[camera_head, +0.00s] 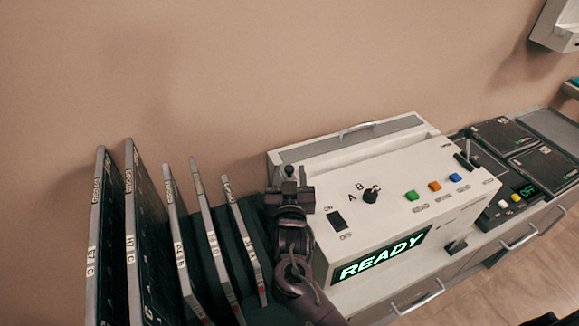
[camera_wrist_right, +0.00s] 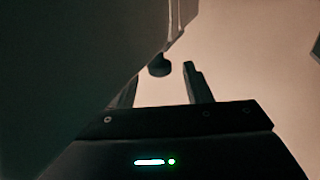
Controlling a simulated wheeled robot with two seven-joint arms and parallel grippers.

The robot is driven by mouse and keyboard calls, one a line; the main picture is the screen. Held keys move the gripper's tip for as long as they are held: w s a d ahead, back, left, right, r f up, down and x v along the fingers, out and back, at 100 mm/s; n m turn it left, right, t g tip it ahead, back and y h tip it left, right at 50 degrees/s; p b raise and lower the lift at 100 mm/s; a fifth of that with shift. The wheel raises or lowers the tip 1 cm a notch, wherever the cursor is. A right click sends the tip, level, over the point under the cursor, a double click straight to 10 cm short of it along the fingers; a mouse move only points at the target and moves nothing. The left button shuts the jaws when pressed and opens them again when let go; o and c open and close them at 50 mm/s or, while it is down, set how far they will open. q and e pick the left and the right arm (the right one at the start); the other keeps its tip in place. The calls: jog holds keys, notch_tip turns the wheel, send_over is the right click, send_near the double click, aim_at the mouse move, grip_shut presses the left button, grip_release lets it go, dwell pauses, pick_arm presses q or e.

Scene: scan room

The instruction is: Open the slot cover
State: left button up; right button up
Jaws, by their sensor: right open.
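The white scanner (camera_head: 400,190) stands on the counter, its display reading "READY". Its slot cover (camera_head: 310,149) is a long panel along the back top edge with a metal bar handle (camera_head: 357,128); it looks closed. My right gripper (camera_head: 290,173) is upright at the scanner's left side, in front of the cover's left end and apart from the handle. In the right wrist view the gripper (camera_wrist_right: 162,75) is open, with a small dark round knob (camera_wrist_right: 160,66) showing between or beyond the fingers. A dark surface fills that view's left side. My left gripper is out of view.
Several upright labelled plates (camera_head: 150,240) stand in a rack close to my right arm on the left. The scanner top carries a switch (camera_head: 337,221), a dial (camera_head: 371,195) and coloured buttons.

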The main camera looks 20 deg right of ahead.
jog(key=shift+v, duration=1.9)
jog(key=shift+r, duration=0.15)
